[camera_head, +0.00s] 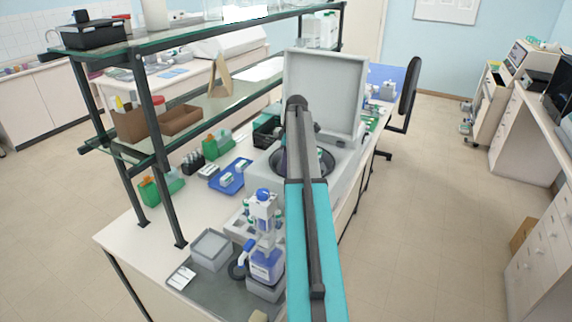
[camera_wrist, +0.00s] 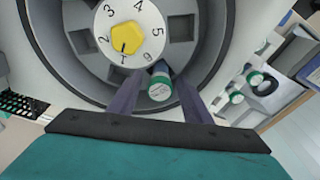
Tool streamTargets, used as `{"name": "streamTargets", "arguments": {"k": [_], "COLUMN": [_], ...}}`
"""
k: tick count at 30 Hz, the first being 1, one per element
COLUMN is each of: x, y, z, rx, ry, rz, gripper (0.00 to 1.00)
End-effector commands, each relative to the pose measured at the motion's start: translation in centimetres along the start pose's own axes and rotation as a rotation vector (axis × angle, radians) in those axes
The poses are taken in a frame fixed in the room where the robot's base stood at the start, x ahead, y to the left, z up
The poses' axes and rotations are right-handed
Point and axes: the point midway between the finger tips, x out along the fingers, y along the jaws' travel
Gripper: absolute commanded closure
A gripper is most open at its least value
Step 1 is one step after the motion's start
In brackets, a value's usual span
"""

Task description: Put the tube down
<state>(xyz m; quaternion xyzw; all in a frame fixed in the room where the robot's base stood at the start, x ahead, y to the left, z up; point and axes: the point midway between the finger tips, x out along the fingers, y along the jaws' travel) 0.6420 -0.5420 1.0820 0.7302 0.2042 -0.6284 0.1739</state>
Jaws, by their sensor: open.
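The tube shows in the wrist view as a teal-rimmed cap with a pale marked top (camera_wrist: 160,88). My gripper (camera_wrist: 158,82) is open, with one dark finger on each side of the cap.
The bowl wall surrounds the rotor closely. In the head view, a blue tray (camera_head: 232,187), a grey box (camera_head: 211,250) and a blue-topped dispenser bottle (camera_head: 266,262) stand on the bench, with a glass shelf (camera_head: 205,88) to the left.

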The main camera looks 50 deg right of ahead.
Motion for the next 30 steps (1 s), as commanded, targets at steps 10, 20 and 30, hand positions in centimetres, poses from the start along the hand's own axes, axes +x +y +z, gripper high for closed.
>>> {"name": "streamTargets", "arguments": {"k": [10,20,30], "x": [-1.2,-4.4,-8.3], "y": [0.0,0.1,0.1], "z": [-0.2,-0.2,-0.2], "rx": [-0.001,-0.001,-0.001], "ry": [0.000,0.001,0.000], "rz": [0.001,0.002,0.002], "gripper": [0.55,0.55,0.55]}}
